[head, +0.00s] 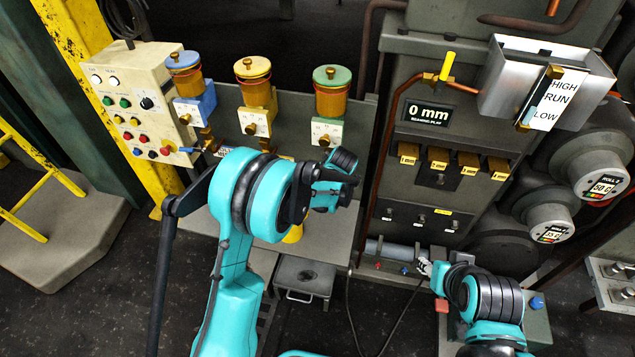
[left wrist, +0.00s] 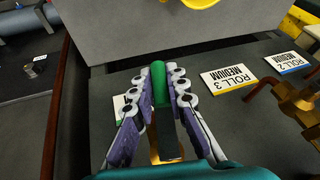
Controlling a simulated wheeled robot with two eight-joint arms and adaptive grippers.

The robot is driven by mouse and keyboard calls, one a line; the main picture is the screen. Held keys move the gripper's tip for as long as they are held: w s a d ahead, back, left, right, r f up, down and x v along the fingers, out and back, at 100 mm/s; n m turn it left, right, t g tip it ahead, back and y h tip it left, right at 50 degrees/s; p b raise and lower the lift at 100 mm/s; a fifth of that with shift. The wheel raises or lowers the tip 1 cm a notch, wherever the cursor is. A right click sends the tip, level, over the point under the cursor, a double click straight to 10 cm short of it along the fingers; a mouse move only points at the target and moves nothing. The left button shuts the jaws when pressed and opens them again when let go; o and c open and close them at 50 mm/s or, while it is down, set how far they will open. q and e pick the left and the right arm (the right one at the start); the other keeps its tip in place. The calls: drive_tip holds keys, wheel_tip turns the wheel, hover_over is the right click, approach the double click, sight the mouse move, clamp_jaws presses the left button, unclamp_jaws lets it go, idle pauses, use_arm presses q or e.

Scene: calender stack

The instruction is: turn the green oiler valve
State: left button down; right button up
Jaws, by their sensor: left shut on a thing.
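The green-lidded oiler (head: 332,90) stands at the right of the row of three oilers in the head view. In the left wrist view my left gripper (left wrist: 160,80) is shut on a green valve handle (left wrist: 159,70); its purple and grey fingers press on both sides. A brass part (left wrist: 156,150) shows below the handle, between the fingers. In the head view my own arm hides the left fingers and the handle. My right gripper (head: 425,267) is low at the right, near a grey horizontal pipe, small and partly hidden by its arm; its opening is unclear.
Blue (head: 185,75) and yellow (head: 254,80) oilers stand left of the green one. ROLL 3 (left wrist: 229,79) and ROLL 2 (left wrist: 287,62) labels and a brass valve (left wrist: 290,100) lie right of my left fingers. A button box (head: 135,100) stands at the left.

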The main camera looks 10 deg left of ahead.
use_arm(q)
drive_tip(key=shift+d+h, duration=0.5)
drive_tip(key=shift+h, duration=0.6)
drive_tip(key=shift+d, duration=0.1)
drive_tip(key=c, duration=1.5)
unclamp_jaws()
drive_tip(key=a+v, duration=0.1)
drive_tip(key=v, duration=1)
drive_tip(key=shift+d+r, duration=0.45)
drive_tip(key=shift+s, duration=0.1)
